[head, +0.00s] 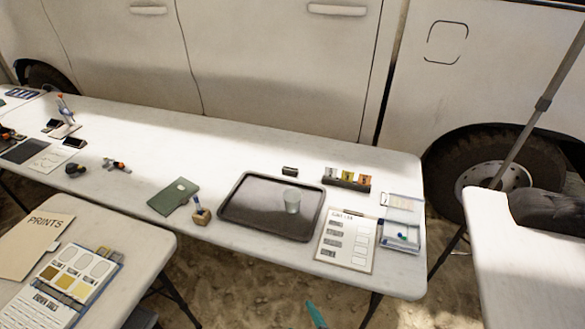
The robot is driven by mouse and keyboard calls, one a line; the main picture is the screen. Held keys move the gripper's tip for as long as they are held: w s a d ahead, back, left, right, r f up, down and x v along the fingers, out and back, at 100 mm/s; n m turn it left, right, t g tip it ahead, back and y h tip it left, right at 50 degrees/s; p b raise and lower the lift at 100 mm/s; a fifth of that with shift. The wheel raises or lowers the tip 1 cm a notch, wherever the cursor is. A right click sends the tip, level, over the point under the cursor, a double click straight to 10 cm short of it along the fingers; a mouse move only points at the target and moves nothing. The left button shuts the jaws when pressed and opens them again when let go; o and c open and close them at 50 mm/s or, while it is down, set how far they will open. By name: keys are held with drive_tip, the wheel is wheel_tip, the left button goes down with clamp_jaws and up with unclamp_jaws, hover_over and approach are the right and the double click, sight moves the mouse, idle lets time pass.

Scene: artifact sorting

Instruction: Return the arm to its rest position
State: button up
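My gripper cannot be made out in the head view. A small teal piece (316,315) pokes up at the bottom edge, in front of the long table; it is too cut off to tell what it is. The long white table (240,143) stands along the vehicle. On it is a dark tray (252,213) with a clear cup (292,200) standing in it.
A clipboard sheet (347,241) and a clear box (401,236) lie right of the tray. A green folder (172,196) and a small wooden holder (200,215) lie left. Other tables stand at lower left (140,246) and right (520,285). Sandy ground shows between them.

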drive_tip(key=s+r+n+t+h, duration=0.15)
drive_tip(key=s+n+h, duration=0.25)
drive_tip(key=s+n, duration=0.85)
drive_tip(key=s+a+r+n+t, duration=0.2)
drive_tip(key=s+r+n+t, duration=0.1)
drive_tip(key=s+r+n, duration=0.7)
drive_tip(key=shift+a+r+y, duration=0.3)
drive_tip(key=shift+a+r, duration=0.1)
drive_tip(key=shift+r, duration=0.2)
